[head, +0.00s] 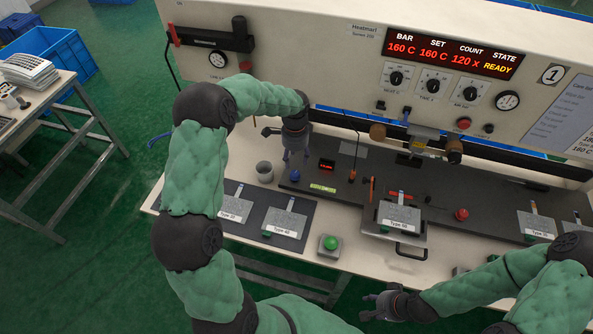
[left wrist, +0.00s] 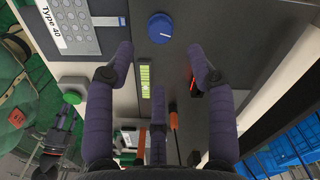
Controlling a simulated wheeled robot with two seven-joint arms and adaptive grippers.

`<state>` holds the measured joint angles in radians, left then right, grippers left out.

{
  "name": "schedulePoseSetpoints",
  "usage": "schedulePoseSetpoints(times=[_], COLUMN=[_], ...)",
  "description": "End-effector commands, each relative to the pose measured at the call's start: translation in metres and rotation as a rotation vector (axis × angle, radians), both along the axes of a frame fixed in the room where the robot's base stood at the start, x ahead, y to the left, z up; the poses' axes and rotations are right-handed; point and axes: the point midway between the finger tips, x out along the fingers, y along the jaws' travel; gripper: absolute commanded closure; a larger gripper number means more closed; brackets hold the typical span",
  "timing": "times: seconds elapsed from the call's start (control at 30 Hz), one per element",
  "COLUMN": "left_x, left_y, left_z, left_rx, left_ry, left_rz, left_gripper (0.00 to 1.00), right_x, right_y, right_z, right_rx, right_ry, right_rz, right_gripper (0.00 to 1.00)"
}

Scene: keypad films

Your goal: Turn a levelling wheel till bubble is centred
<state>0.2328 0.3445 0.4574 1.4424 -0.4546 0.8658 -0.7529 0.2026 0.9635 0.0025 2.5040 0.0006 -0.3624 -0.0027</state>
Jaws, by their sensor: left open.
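The levelling wheel is a round blue knob (left wrist: 160,27) with a pale mark, on the dark plate. In the head view the blue wheel (head: 295,175) shows just below my left gripper (head: 294,156). That gripper points down, its fingers spread, empty and apart from the wheel. In the left wrist view the wheel lies beyond the fingertips (left wrist: 160,65). The yellow-green bubble level (head: 322,188) lies right of the wheel; it also shows in the left wrist view (left wrist: 145,82). Its bubble is too small to place. My right gripper (head: 369,306) is open and empty at the table's front.
A small red-lit display (head: 327,165) and an orange-handled tool (head: 352,174) stand near the level. A grey cup (head: 264,171) is left of the wheel. A green button (head: 330,243) and Type 40 keypad plate (head: 286,221) lie in front. The machine panel (head: 345,70) rises behind.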

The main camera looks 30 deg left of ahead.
Motion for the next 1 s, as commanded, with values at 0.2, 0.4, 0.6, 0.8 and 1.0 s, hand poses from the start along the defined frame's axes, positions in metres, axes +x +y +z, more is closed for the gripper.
schedulePoseSetpoints(times=[0.2,0.4,0.6,0.8,1.0], left_x=[-0.001,0.0,0.0,0.0,0.0], left_y=[0.0,0.0,-0.001,-0.001,-0.001], left_z=[-0.043,-0.069,-0.08,-0.081,-0.081], left_rx=[-0.001,-0.001,-0.001,-0.001,-0.001], left_ry=[0.004,0.002,0.001,0.001,0.001], left_rz=[0.0,0.0,0.001,0.001,0.001], left_gripper=[0.45,0.45,0.45,0.45,0.79], right_x=[0.0,0.0,0.0,0.0,0.0], right_y=[0.0,0.0,0.0,0.0,0.0], right_z=[-0.005,-0.008,-0.008,-0.008,-0.008], right_rx=[0.0,0.0,0.0,0.0,0.0], right_ry=[-0.001,-0.001,-0.001,-0.001,-0.001], right_rz=[0.0,0.0,0.0,0.0,0.0], right_gripper=[0.6,0.6,0.6,0.6,0.6])
